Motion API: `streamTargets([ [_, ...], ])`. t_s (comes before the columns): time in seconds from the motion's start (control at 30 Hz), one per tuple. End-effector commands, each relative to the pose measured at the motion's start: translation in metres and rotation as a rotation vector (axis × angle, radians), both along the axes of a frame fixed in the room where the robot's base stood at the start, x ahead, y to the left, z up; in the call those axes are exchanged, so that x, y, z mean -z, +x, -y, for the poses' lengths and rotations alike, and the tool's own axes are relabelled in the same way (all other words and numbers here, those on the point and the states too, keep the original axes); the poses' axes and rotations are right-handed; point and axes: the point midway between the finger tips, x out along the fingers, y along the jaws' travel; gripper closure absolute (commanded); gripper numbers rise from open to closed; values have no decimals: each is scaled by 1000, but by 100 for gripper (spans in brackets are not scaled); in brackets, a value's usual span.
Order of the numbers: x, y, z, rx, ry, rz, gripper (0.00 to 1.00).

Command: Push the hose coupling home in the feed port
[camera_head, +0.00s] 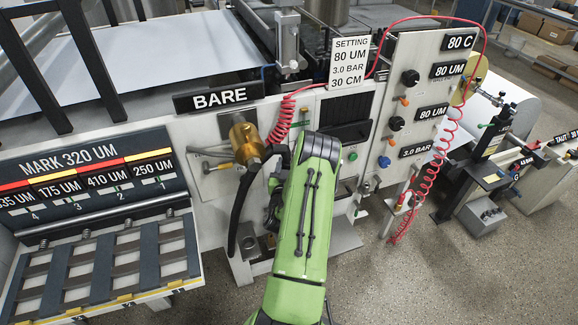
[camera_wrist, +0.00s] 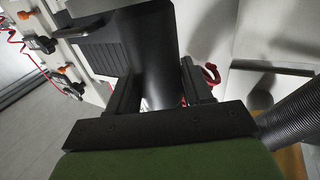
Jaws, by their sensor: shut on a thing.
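A brass cylindrical fitting (camera_head: 246,140) sits at the feed port area on the front of the machine. A black hose (camera_head: 238,210) curves down from beside it, and a ribbed black hose also shows at the right of the wrist view (camera_wrist: 292,108). My gripper (camera_wrist: 155,95) is shut on a smooth, dark, rounded part (camera_wrist: 148,50) that runs up between its fingers. Whether this part is the coupling body or a handle on it, I cannot tell. In the head view my green arm hides most of the gripper, just right of the brass fitting. How deep the coupling sits is hidden.
A control panel (camera_head: 398,75) with knobs stands to the right, with a coiled red hose (camera_head: 447,150) hanging beside it. A slotted rack (camera_head: 112,258) is at lower left. Floor (camera_head: 440,285) is clear at lower right.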

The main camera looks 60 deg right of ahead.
Motion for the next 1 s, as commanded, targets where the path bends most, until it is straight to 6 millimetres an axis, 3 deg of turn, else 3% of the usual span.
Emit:
streamTargets([
  [1.0, 24, 0, 0, 1, -3, 2, 100],
])
